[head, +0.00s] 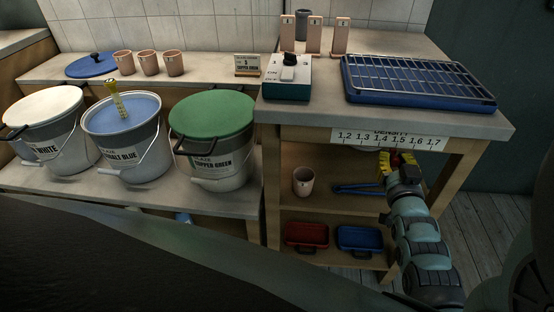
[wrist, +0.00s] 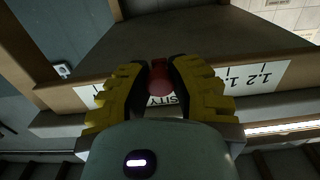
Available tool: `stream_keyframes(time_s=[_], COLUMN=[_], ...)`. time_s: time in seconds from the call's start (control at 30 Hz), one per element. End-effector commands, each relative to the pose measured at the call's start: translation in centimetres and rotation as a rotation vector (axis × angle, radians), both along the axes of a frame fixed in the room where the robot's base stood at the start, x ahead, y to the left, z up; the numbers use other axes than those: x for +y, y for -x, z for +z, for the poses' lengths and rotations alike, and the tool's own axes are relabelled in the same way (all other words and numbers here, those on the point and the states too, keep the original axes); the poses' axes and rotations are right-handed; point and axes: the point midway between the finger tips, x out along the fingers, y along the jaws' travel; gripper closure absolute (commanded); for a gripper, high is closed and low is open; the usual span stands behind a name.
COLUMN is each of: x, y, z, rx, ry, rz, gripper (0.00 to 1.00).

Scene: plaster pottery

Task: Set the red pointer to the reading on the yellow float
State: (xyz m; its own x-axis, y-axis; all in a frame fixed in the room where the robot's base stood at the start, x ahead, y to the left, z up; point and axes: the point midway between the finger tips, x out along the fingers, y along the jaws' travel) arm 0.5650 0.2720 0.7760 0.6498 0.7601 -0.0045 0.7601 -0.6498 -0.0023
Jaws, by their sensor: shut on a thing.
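The yellow float (head: 115,98) stands upright, slightly tilted, in the cobalt blue glaze bucket (head: 122,113); its marks are too small to read. The white density scale (head: 372,136), marked 1.2 to 1.7, is on the front edge of the right-hand bench. My gripper (head: 397,163) is just below the scale's right half. The red pointer (wrist: 160,76) sits between its yellow fingers in the wrist view, and the gripper is shut on it. In the head view the pointer shows near 1.5, but the fingers partly hide it, so its exact reading is unclear.
Lidded white (head: 45,106) and copper green (head: 212,120) buckets flank the blue one. A blue rack tray (head: 485,101) and a green control box (head: 287,80) stand on the bench. A cup (head: 304,181) and red (head: 305,237) and blue (head: 358,238) trays are on shelves below.

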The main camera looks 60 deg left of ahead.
Motion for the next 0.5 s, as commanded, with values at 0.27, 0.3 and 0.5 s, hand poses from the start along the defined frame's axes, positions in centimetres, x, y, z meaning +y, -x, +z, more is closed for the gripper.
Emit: stream_keyframes(time_s=[0.27, 0.3, 0.5], x=[-0.07, -0.06, -0.08], y=[-0.23, -0.23, -0.22], z=[0.86, 0.89, 0.77], rx=[-0.014, -0.015, -0.013], ry=[-0.018, -0.019, -0.015], rz=[0.002, 0.003, 0.002], gripper=[1.0, 1.0, 0.64])
